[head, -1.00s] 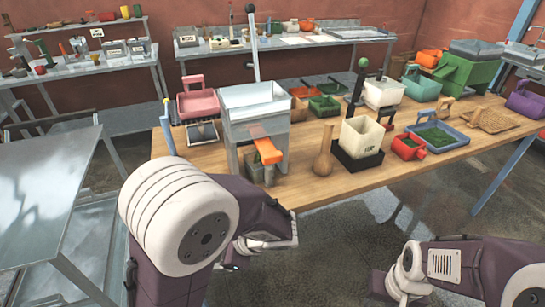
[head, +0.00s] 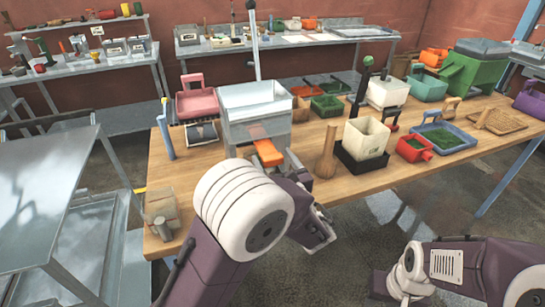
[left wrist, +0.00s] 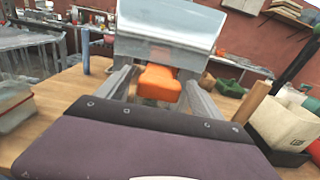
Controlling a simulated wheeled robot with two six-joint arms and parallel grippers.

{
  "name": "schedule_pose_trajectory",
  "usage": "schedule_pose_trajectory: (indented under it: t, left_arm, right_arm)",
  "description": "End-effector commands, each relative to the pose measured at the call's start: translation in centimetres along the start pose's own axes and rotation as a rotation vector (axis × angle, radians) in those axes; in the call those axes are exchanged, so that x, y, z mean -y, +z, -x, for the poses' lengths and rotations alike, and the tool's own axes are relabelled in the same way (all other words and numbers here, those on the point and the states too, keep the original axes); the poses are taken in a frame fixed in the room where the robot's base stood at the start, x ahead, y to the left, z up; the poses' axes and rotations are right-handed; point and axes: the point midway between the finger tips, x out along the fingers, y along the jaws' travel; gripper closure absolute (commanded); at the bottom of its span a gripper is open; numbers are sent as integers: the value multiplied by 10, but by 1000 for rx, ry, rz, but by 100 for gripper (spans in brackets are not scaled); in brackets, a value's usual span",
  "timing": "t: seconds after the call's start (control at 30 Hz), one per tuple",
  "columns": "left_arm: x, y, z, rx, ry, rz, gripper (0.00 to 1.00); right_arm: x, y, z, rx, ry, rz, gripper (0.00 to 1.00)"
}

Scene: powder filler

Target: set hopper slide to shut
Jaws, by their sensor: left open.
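The hopper (head: 255,103) is a grey metal box on legs on the wooden table. Its orange slide (head: 268,153) sticks out of the front, towards me. The slide also shows in the left wrist view (left wrist: 160,84), below the hopper's grey body (left wrist: 168,35). My left gripper (left wrist: 160,80) is open, with one finger on each side of the orange slide; I cannot tell whether either finger touches it. My right gripper is not in view; only part of my right arm shows at bottom right.
A wooden pestle-like tool (head: 326,152) and a cream container (head: 366,137) in a black base stand close right of the hopper. A blue upright rod (head: 165,130) and a pink tray (head: 203,101) are to its left. The table's front left is mostly clear.

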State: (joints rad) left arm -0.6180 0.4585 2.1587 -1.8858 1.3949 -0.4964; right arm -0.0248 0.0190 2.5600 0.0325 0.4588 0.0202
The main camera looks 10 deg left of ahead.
Motion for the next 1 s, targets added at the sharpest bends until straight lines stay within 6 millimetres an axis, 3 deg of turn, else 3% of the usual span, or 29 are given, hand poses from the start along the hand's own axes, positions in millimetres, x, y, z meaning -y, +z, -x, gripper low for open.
schedule_pose_trajectory:
  t: [0.33,0.6,0.77,1.0]
  left_arm:
    - [0,0,-8,-1,0,0,24]
    - [0,0,-8,-1,0,0,99]
    - [0,-1,-11,-2,1,1,100]
    - [-1,-1,-47,-1,4,3,100]
  right_arm:
    - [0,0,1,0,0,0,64]
    - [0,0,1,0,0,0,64]
    - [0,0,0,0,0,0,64]
    - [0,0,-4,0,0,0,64]
